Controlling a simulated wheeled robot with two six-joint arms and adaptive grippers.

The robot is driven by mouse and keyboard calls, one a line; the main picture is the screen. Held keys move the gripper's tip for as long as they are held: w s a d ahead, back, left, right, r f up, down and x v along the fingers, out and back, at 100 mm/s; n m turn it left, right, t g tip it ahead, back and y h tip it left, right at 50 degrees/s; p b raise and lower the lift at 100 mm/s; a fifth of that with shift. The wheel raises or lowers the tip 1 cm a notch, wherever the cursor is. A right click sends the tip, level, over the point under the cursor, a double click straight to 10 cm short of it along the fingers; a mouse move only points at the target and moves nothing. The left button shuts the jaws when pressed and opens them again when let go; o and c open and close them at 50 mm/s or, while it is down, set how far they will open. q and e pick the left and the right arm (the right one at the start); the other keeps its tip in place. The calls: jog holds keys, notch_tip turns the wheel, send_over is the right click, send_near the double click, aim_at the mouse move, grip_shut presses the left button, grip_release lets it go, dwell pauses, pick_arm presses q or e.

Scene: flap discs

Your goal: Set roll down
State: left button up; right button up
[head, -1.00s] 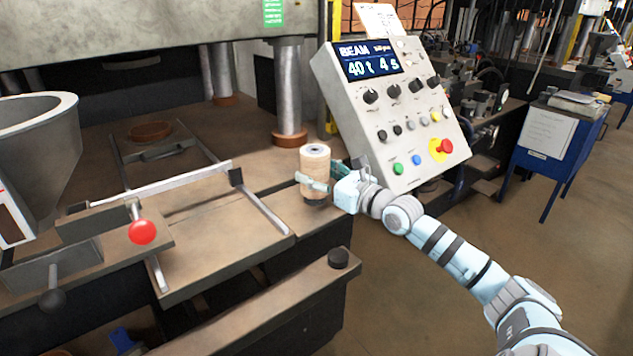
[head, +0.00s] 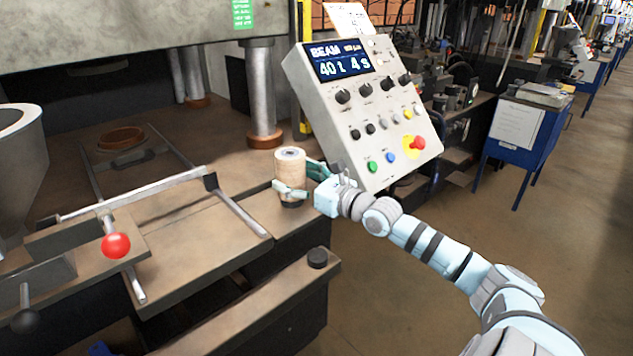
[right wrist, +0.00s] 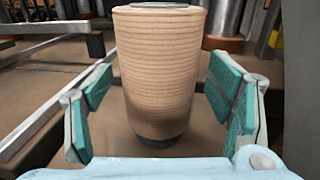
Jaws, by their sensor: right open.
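The roll (head: 290,170) is a tan, ribbed cylinder with a grey top and a dark foot. It stands upright on the brown bench ledge, left of the control panel. My right gripper (head: 293,182) is open around it, one finger in front and the other behind. In the right wrist view the roll (right wrist: 158,75) stands between the spread teal finger pads, with a gap on both sides. My left gripper is not in view.
The slanted control panel (head: 375,110) rises close to the right of the roll. A steel press column (head: 263,95) stands behind it. A metal rail frame (head: 240,213) and a red-knobbed lever (head: 116,245) lie to the left. A black knob (head: 317,258) sits in front.

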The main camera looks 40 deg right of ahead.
jog(key=s+p, duration=0.1)
jog(key=p, duration=0.1)
jog(key=s+r+p, duration=0.1)
jog(key=s+p, duration=0.3)
jog(key=shift+d+r+p, duration=0.25)
jog(key=shift+p, duration=0.15)
jog(key=s+f+p, duration=0.1)
jog(key=s+p, duration=0.1)
jog(key=s, duration=0.4)
jog(key=shift+d+p, duration=0.4)
jog(key=shift+d, duration=0.05)
jog(key=shift+f, duration=0.1)
